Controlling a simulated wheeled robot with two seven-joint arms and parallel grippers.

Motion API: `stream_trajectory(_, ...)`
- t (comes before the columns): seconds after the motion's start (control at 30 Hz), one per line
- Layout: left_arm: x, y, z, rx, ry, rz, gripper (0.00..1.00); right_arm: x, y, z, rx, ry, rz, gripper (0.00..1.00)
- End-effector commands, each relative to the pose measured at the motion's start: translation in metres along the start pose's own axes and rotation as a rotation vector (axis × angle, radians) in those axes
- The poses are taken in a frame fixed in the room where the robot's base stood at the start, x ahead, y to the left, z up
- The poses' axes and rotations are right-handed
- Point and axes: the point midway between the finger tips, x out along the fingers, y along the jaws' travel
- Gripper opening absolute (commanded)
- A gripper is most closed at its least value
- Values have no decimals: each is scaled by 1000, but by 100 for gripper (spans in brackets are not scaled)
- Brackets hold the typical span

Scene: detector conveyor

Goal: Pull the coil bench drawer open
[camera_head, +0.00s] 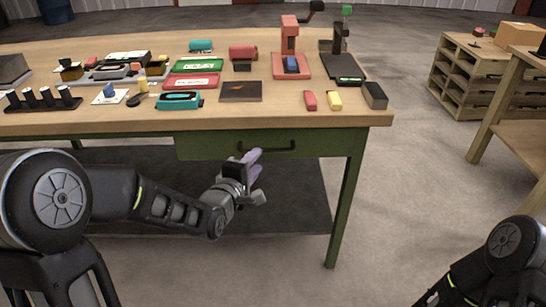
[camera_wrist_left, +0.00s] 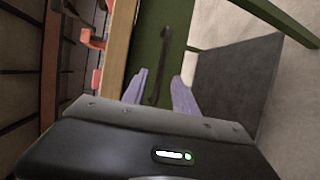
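The coil bench drawer (camera_head: 215,146) is a green front under the right part of the bench top, with a dark bar handle (camera_head: 268,148). It looks shut. My left gripper (camera_head: 256,163) is in front of the drawer, just below and left of the handle. In the left wrist view the two purple fingers (camera_wrist_left: 159,88) are spread apart with nothing between them. The dark handle (camera_wrist_left: 161,66) lies ahead of the fingertips there, and I cannot tell whether they touch it. My right arm shows at the lower right, its gripper out of view.
The wooden bench top (camera_head: 300,112) holds coloured devices, a red press (camera_head: 290,60) and small blocks near its front edge. A green leg (camera_head: 347,200) stands right of the drawer. A dark lower shelf (camera_head: 300,195) lies below. Open floor lies to the right, before a pallet stack (camera_head: 480,80).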

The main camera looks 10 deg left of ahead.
Motion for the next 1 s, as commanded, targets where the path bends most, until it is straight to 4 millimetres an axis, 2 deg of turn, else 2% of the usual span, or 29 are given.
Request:
stream_trajectory(0.47, 5, -2, 0, -23, 0, -5, 34, 1, 0, 0, 0, 0, 0, 36)
stream_trajectory(0.57, 15, -3, 0, -23, 0, -6, 34, 1, 1, 0, 1, 0, 1, 36)
stream_trajectory(0.9, 66, -4, 1, -21, -1, -6, 34, 4, 2, 0, 1, 0, 1, 36)
stream_trajectory(1.0, 74, -3, 0, -21, 0, -5, 34, 4, 2, 0, 1, 0, 1, 36)
